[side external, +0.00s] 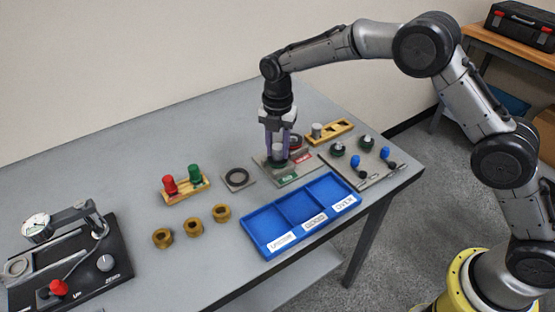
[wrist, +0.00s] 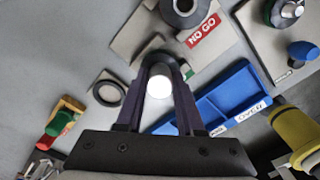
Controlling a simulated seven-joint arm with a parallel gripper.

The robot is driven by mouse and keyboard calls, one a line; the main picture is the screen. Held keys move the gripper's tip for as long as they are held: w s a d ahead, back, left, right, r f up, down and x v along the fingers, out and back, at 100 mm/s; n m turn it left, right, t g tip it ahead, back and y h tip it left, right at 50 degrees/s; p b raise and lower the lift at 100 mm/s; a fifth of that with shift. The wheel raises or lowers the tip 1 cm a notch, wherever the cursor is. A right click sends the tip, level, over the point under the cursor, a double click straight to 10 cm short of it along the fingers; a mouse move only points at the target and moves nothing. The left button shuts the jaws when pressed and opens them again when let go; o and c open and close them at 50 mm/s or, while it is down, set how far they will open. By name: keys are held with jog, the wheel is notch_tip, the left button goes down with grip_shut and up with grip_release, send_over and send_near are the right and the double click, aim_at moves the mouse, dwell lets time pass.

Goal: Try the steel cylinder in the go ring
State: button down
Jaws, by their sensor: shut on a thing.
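My gripper (side external: 278,148) is shut on a steel cylinder (wrist: 158,87), whose bright round end shows between the fingers in the wrist view. In the side view the cylinder (side external: 278,150) is at the go ring, a dark ring (side external: 279,161) on a grey plate with a green label (side external: 288,178). The fingers hide much of the ring in the wrist view. I cannot tell whether the cylinder is inside the bore or just over it. The no-go ring (wrist: 184,8) is beside it, by the red NO GO label (wrist: 203,31).
A wooden rack (side external: 335,129) with another steel cylinder (side external: 317,130) stands behind. A blue three-part tray (side external: 270,240) lies in front. A flat dark ring (side external: 238,176), brass rings (side external: 192,227) and a red-and-green gauge block (side external: 184,190) are left. Snap gauges (side external: 360,166) are right.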

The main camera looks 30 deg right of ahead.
aim_at(278, 146)
jog(key=shift+r, duration=0.15)
jog(key=shift+r, duration=3.1)
